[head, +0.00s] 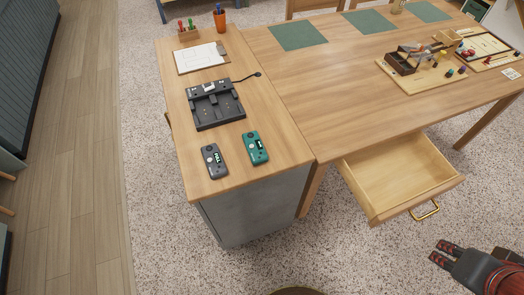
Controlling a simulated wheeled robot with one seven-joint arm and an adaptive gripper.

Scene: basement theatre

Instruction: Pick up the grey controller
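The grey controller (214,161) lies flat near the front edge of the wooden cabinet top (185,113), its small display lit. A teal controller (255,148) lies just to its right, close but apart. A dark charging dock (213,104) with empty-looking bays stands behind them, its cable running to the right. My gripper (440,254) is at the lower right, well away from the controllers and beyond the open drawer. Its two dark, red-marked fingers are spread apart with nothing between them.
An open, empty drawer (388,182) juts from the wooden table (330,85) between the cabinet and my gripper. A clipboard (201,58), a marker tray (188,33) and an orange cup (220,20) stand farther back. Game boards and small pieces (420,72) occupy the table's right side.

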